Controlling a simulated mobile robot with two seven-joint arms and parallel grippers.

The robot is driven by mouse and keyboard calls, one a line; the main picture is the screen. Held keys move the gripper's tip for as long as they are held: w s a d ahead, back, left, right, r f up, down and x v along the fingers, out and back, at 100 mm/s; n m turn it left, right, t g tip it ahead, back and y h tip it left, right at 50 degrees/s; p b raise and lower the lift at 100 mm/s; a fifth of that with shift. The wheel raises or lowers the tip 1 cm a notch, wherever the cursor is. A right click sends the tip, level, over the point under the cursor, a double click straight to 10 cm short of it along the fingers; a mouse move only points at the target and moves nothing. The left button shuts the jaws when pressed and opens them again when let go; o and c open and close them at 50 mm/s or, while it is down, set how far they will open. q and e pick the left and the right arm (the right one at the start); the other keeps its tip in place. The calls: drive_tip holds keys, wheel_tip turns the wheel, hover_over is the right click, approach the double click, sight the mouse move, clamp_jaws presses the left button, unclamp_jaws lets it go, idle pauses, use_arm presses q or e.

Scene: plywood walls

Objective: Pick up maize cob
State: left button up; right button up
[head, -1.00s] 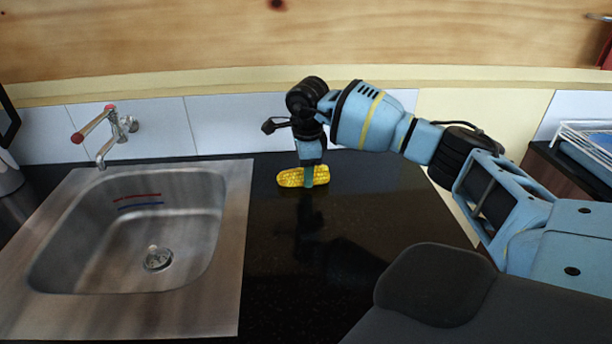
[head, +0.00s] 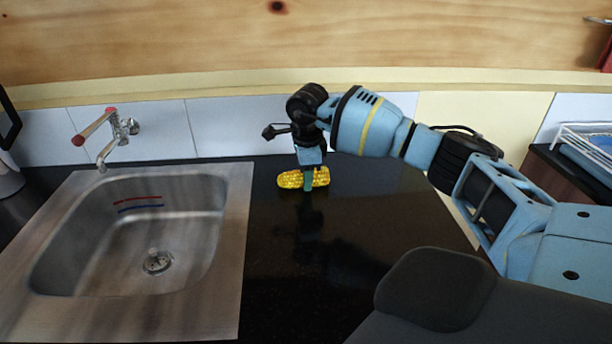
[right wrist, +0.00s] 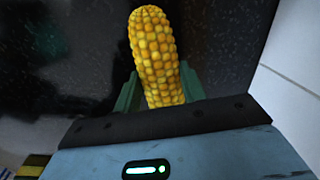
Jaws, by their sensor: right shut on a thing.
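The yellow maize cob (head: 290,180) lies on or just above the black countertop, right of the sink in the head view. My right gripper (head: 308,184) points down at it, one finger crossing the front of the cob near its middle. In the right wrist view, the cob (right wrist: 155,50) stands out between the two green fingers of the gripper (right wrist: 158,92), which are shut on it. I cannot tell whether the cob touches the counter. My left gripper is not in view.
A steel sink (head: 240,190) with a red-handled tap (head: 118,132) is set into the counter on the left. White tiles (head: 235,125) stand close behind the cob. The black countertop (head: 370,210) is clear to the right and front. A white rack (head: 585,140) stands at the far right.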

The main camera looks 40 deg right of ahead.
wheel_tip(320, 180, up, 3)
drive_tip(key=shift+w, duration=0.1)
drive_tip(key=shift+s+a+r, duration=0.15)
drive_tip(key=shift+s+a, duration=0.05)
drive_tip(key=shift+s, duration=0.15)
drive_tip(key=s+a, duration=0.3)
drive_tip(key=s, duration=0.1)
drive_tip(key=s+a+r, duration=0.1)
drive_tip(key=s+a, duration=0.2)
drive_tip(key=s+a+b, duration=0.1)
drive_tip(key=s+a, duration=0.3)
drive_tip(key=shift+s+r, duration=0.2)
drive_tip(key=shift+s, duration=0.15)
